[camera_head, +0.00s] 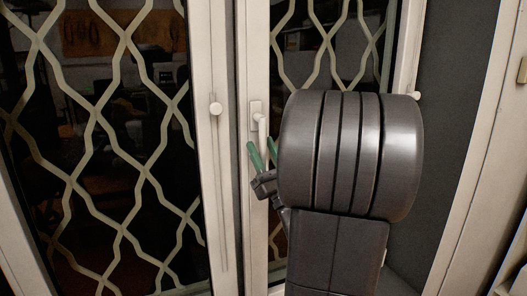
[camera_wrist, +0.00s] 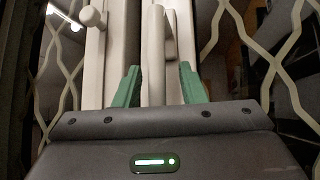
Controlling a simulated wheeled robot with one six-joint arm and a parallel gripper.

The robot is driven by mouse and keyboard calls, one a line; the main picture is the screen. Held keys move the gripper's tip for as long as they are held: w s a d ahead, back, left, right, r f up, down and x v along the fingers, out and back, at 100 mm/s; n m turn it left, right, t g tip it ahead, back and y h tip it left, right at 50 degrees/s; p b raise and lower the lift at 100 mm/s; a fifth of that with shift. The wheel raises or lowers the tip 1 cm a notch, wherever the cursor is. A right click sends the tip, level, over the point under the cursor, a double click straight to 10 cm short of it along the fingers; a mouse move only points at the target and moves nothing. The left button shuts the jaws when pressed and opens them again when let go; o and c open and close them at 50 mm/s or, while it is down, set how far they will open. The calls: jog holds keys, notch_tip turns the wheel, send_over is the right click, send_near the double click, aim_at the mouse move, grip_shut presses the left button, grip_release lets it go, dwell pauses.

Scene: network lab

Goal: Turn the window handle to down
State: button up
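The window handle (camera_head: 262,132) is a cream lever on a plate on the right window frame, pointing down in the head view. In the wrist view the handle (camera_wrist: 154,55) stands upright in the picture between the two green fingertips. My gripper (camera_head: 262,154) is at the lever, with its green fingers apart, one on each side. In the wrist view my gripper (camera_wrist: 163,86) is open, with a visible gap between the handle and the right finger. The left finger is close to the lever; I cannot tell whether it touches. My arm hides part of the right window.
A round cream knob (camera_head: 215,108) sits on the left window frame; it also shows in the wrist view (camera_wrist: 92,17). Cream lattice grilles (camera_head: 122,130) cover the dark glass on both sides. A small knob (camera_head: 415,95) is on the far right frame.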

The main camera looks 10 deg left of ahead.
jog(key=b+v, duration=0.3)
jog(key=v, duration=1.1)
jog(key=shift+b, duration=0.4)
jog(key=shift+r, duration=0.1)
jog(key=p+x, duration=0.4)
jog(key=x, duration=1)
jog(key=shift+d, duration=0.1)
